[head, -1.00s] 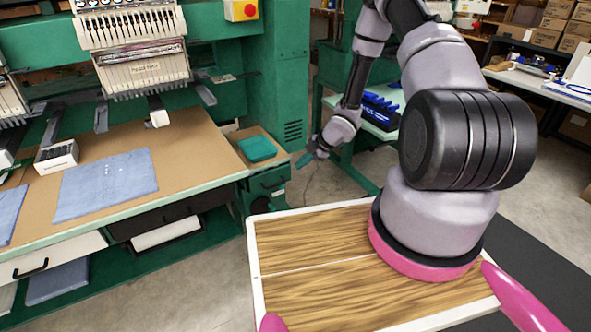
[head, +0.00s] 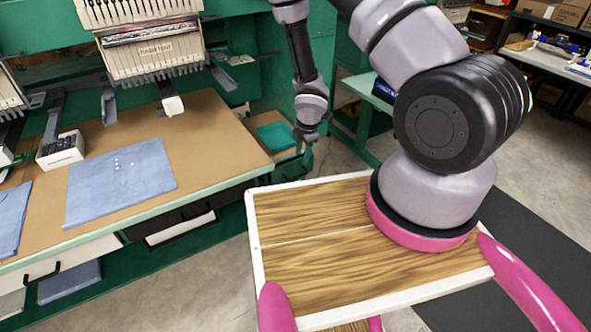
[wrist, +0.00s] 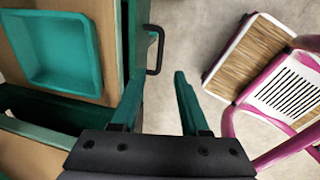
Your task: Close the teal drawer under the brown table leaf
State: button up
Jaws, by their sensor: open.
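The brown table leaf (head: 243,122) is at the right end of the sewing table, with a teal tray (head: 275,136) on it. The tray (wrist: 55,45) fills the upper left of the wrist view. The teal drawer (wrist: 140,35) shows there as a narrow green front with a black bar handle (wrist: 157,50). How far the drawer stands out cannot be told from this angle. My gripper (wrist: 160,82) is open and empty, its left finger close beside the drawer front and the handle just beyond the fingertips. In the head view my gripper (head: 305,147) is by the leaf's right edge.
A green embroidery machine (head: 150,40) stands over the long brown table, with blue cloth (head: 120,180) on it. My wood-topped base is in front of the table. Grey floor (head: 345,150) is open to the right of the leaf. A green side table (head: 368,93) stands behind.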

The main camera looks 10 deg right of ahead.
aim_at(299, 176)
jog(key=f, duration=0.3)
jog(key=w+f, duration=0.1)
jog(key=f, duration=0.6)
jog(key=shift+w+a, duration=0.35)
jog(key=shift+r, duration=0.1)
grip_shut()
dwell(0.7)
